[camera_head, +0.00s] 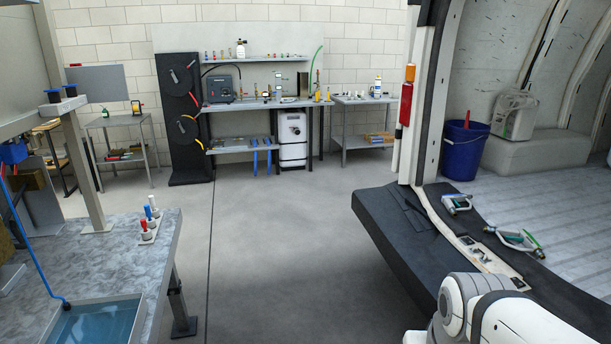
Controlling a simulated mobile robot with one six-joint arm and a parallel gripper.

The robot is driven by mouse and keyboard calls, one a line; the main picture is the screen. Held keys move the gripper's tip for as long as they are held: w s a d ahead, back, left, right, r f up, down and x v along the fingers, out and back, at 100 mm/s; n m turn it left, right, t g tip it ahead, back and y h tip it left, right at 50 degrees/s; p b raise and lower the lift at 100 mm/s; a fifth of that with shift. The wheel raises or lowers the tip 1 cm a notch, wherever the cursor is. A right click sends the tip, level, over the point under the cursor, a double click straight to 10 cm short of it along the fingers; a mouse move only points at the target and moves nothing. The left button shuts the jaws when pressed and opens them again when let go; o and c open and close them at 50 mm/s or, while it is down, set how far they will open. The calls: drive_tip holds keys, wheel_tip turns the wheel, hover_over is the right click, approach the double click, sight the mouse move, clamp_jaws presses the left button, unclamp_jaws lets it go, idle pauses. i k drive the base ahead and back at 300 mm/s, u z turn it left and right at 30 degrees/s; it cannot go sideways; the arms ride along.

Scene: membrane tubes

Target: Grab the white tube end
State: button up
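Three small upright pieces stand in a row on a white holder (147,238) on the grey bench at the left. One has a white top (153,202), one a blue top (148,212) and one a red top (144,224). The white-topped one is farthest back. They are small here, and I cannot tell for sure that it is the white tube end. My white arm shows at the bottom right, far from them. My gripper is out of view.
The grey bench (105,255) has a blue water basin (95,325) at its front edge. A dark ledge (395,240) with several loose devices is at the right. A blue bucket (463,150) stands behind it. The floor (285,235) between bench and ledge is clear.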

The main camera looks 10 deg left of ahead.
sight(151, 199)
drive_tip(key=u, duration=0.6)
drive_tip(key=i, duration=1.4)
drive_tip(key=u, duration=1)
drive_tip(key=k, duration=0.75)
drive_tip(key=u, duration=0.15)
drive_tip(key=i, duration=0.85)
drive_tip(key=z, duration=0.05)
